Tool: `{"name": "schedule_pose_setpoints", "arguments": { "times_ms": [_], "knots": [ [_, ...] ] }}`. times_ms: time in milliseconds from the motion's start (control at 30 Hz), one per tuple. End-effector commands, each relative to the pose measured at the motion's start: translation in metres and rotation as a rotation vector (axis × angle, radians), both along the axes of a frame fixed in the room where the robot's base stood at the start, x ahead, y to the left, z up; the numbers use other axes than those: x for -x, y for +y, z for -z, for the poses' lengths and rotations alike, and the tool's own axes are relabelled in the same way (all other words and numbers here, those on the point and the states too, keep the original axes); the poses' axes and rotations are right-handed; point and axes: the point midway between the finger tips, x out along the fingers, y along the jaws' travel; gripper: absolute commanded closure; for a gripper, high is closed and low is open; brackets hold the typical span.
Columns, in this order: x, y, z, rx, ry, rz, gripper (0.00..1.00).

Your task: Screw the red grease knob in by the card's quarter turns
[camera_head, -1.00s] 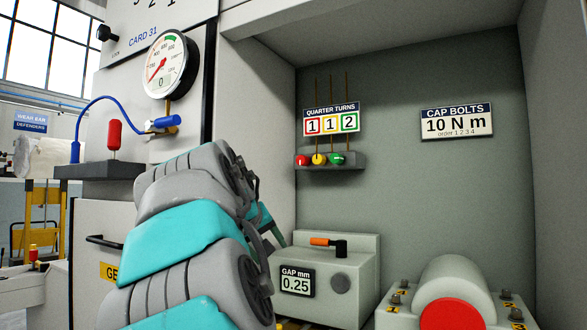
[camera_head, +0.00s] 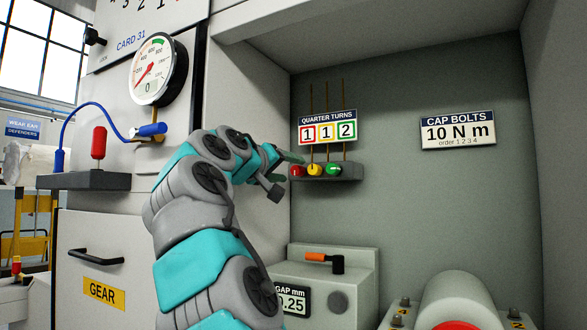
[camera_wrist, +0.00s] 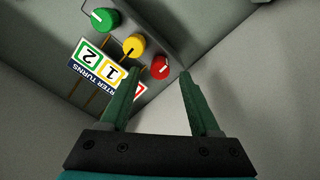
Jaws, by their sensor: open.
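The red grease knob (camera_head: 296,171) is the leftmost of three knobs on a grey block on the recess's back wall. The yellow knob (camera_head: 315,170) and green knob (camera_head: 334,169) sit to its right. The quarter turns card (camera_head: 328,129) above reads 1 in red, 1 in yellow, 2 in green. My gripper (camera_head: 292,158) is at the block's left end, close to the red knob. In the wrist view my gripper (camera_wrist: 158,75) is open and empty, with the red knob (camera_wrist: 160,67) just ahead between the fingertips; I see no contact. The left finger covers part of the card.
Below stands a grey box with an orange-handled lever (camera_head: 318,257) and a gap label. A cap bolts sign (camera_head: 457,128) hangs to the right. A pressure gauge (camera_head: 158,69), blue hose and red grip (camera_head: 99,143) are at left. The recess's left wall is close to my arm.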

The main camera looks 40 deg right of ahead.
Motion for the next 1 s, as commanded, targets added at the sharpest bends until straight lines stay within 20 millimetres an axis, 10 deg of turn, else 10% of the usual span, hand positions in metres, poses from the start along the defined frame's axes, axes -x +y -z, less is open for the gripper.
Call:
{"name": "schedule_pose_setpoints", "arguments": {
  "times_ms": [633,1000],
  "knots": [
    [-0.011,-0.027,0.000,0.001,0.000,-0.001,0.38],
    [-0.011,-0.027,0.000,0.000,0.000,-0.001,0.80]
  ]
}}
